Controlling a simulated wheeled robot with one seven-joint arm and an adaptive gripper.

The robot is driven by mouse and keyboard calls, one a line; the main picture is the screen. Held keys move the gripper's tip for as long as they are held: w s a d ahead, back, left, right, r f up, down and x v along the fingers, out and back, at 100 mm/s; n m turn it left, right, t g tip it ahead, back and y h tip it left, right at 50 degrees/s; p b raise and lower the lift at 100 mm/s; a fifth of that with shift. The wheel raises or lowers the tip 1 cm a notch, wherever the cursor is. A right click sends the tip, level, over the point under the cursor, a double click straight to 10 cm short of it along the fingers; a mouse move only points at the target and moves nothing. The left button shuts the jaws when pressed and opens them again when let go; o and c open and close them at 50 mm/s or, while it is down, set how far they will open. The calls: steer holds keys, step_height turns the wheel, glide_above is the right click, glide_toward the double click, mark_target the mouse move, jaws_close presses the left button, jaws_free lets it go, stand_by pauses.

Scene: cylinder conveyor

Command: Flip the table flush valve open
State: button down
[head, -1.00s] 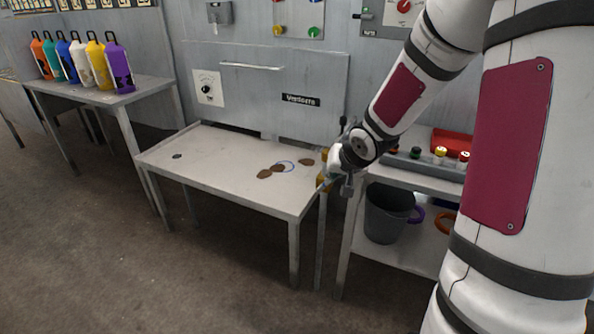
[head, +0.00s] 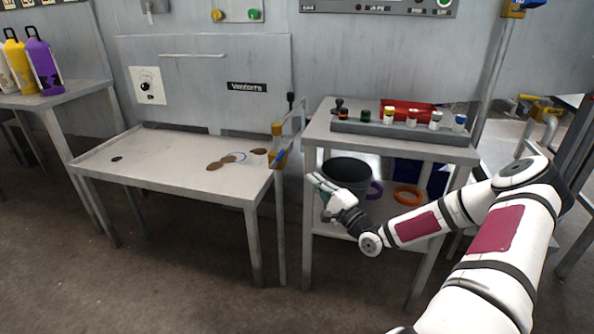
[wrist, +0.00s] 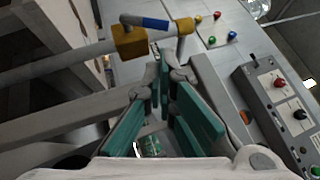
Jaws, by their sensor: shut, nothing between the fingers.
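The flush valve (head: 277,130) has a yellow body and a blue lever (head: 280,159), on a pipe at the right edge of the grey table (head: 165,170). In the wrist view the yellow block (wrist: 128,43) and the blue lever (wrist: 150,23) show above and beyond the fingertips. Whether the valve is open or closed I cannot tell. My gripper (head: 317,182) is shut and empty. It is to the right of and lower than the valve, in front of the shelf rack, apart from the lever.
Brown patches (head: 228,160) lie on the table. The rack (head: 390,143) to the right carries a grey strip of small coloured-topped cylinders (head: 388,116). Its lower shelf holds a dark bucket (head: 348,170) and an orange ring (head: 408,195). Floor in front is clear.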

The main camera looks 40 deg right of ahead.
steer(key=b, duration=0.2)
glide_toward(278, 159)
steer(key=w+d+r, duration=0.3)
steer(key=w, duration=0.2)
steer(key=shift+w+d, duration=0.3)
steer(key=shift+d, duration=0.05)
steer(key=shift+w+a+r+p, duration=0.1)
steer(key=shift+r+p, duration=0.2)
steer(key=shift+p, duration=0.2)
